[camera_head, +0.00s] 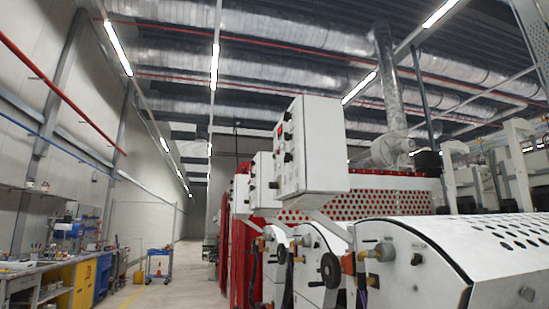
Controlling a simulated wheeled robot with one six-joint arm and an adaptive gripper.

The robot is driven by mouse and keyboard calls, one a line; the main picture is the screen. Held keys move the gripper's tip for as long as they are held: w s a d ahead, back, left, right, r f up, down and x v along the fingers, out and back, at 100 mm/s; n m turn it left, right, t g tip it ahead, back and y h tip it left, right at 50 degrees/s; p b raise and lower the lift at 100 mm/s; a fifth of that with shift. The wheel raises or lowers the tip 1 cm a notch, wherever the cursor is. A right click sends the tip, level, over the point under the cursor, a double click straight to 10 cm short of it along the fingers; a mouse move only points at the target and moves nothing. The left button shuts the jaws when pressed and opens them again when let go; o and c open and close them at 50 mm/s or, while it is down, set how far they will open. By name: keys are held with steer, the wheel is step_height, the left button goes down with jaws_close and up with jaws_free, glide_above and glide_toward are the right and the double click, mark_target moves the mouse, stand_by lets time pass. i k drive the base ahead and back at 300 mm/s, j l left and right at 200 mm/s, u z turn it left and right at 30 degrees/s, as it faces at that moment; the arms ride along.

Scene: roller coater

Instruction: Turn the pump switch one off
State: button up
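A white control box (318,145) stands on the roller coater, right of the middle. Its narrow left face carries dark knobs (287,150) and a small red part near the top. Two more such boxes stand behind it, one at mid distance (263,180) and a farther one (240,192). I cannot tell which knob is pump switch one, nor its setting. My gripper is not in view.
The white coater housing (425,262) fills the lower right, with a black handwheel (330,270) and valves sticking out at its left. An open floor aisle (185,270) runs left of the machine. A workbench (40,265) and blue cart (158,263) stand at the left.

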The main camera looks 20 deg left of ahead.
mark_target(287, 157)
steer(key=k+j, duration=0.1)
steer(key=j, duration=0.25)
steer(key=k+j, duration=0.1)
steer(key=j, duration=0.25)
steer(key=k+j, duration=0.1)
steer(key=j, duration=0.25)
steer(key=k+j, duration=0.1)
steer(key=j, duration=0.25)
steer(key=k+j+z, duration=0.1)
steer(key=j, duration=0.25)
steer(key=i+j, duration=0.1)
steer(key=j, duration=0.4)
steer(key=i+j, duration=0.1)
steer(key=j, duration=0.45)
steer(key=j+z, duration=0.1)
steer(key=j, duration=0.4)
steer(key=i, duration=0.05)
